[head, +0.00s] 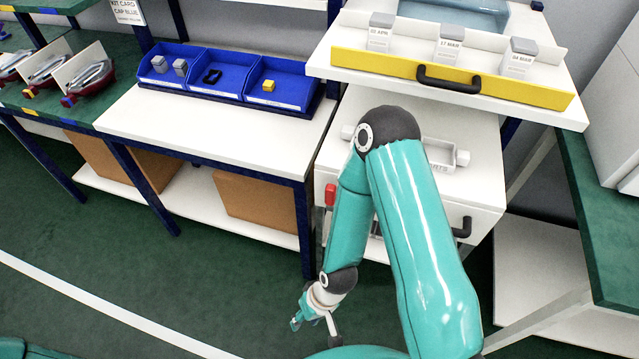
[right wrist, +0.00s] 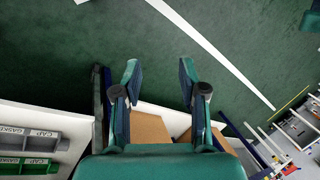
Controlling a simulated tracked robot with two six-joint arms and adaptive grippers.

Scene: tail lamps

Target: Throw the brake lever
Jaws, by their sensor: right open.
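A small red upright piece (head: 331,194), perhaps the brake lever, sits at the left front edge of the white cabinet (head: 484,190) in the head view. It is too small to tell how it is set. My right gripper (head: 306,316) hangs low over the green floor, below and left of the cabinet, apart from the red piece. In the right wrist view my right gripper (right wrist: 159,75) is open and empty, with floor between its fingers. My right arm hides part of the cabinet front. My left gripper is not in view.
A white bench (head: 215,130) with blue bins (head: 225,85) stands left of the cabinet, cardboard boxes (head: 255,205) under it. A white shelf with a yellow front (head: 400,70) and dark handle juts out above the cabinet. The floor (head: 130,280) in front is clear.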

